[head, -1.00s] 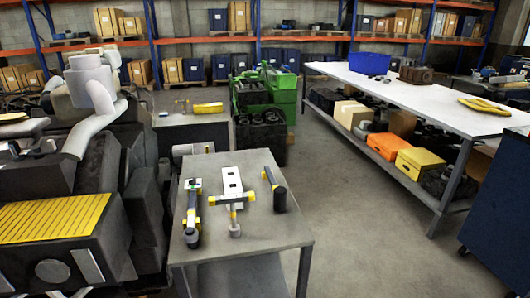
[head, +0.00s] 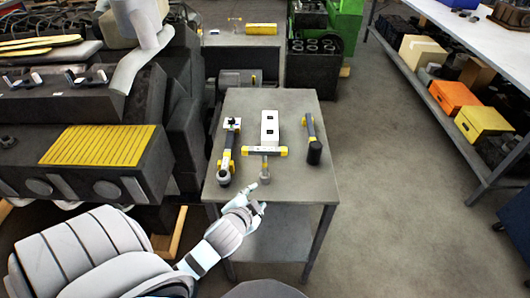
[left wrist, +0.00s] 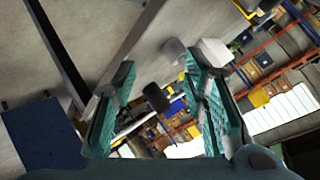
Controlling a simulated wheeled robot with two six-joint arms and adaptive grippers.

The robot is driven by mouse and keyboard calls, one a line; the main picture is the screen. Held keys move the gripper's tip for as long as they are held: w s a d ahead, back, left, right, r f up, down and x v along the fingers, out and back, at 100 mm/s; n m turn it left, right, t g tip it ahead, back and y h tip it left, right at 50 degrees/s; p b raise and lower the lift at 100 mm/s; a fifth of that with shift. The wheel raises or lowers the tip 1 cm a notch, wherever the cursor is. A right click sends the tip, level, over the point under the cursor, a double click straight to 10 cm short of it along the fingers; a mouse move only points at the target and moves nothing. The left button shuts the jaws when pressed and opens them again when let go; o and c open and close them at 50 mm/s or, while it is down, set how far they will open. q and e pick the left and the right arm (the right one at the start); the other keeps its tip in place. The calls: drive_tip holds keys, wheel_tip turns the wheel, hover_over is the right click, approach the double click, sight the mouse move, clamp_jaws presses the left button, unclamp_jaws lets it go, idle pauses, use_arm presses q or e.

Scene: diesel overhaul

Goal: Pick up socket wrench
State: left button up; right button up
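Three tools lie on the small grey table (head: 315,185). On the left is a long black and yellow tool (head: 228,150) with a round grey end. In the middle is a yellow and grey T-shaped tool (head: 265,154), touching or beside a white block (head: 269,127). I cannot tell for certain which is the socket wrench. My left gripper (head: 256,200) is open and empty at the table's front edge, close to the T-shaped tool's grey end. Its teal-padded fingers show apart in the left wrist view (left wrist: 158,70).
A large engine block with a yellow ribbed cover (head: 100,146) stands left of the table. A long workbench (head: 480,50) runs along the right. The floor between is clear.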

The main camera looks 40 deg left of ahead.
use_arm(q)
drive_tip(key=w+d+r+m+t+h, duration=0.1)
drive_tip(key=w+r+m+t+h, duration=0.2)
drive_tip(key=w+r+m+t, duration=0.55)
drive_tip(key=w+d+r+m+t+h, duration=0.2)
drive_tip(key=w+r+m, duration=0.35)
drive_tip(key=r, duration=0.85)
drive_tip(key=w+d+r+m+h, duration=0.1)
drive_tip(key=d+r+m+h, duration=0.35)
drive_tip(key=m+h, duration=0.35)
drive_tip(key=m+g+y, duration=0.5)
drive_tip(key=m+g, duration=1.3)
drive_tip(key=m, duration=0.2)
approach(262, 148)
drive_tip(key=b+x, duration=0.3)
drive_tip(key=b, duration=0.1)
drive_tip(key=shift+s+f, duration=0.15)
drive_tip(key=shift+s, duration=0.1)
drive_tip(key=p+x, duration=0.1)
drive_tip(key=x, duration=0.7)
drive_tip(key=shift+w+d+f+p, duration=0.2)
drive_tip(key=shift+w+f+p, duration=0.1)
clamp_jaws()
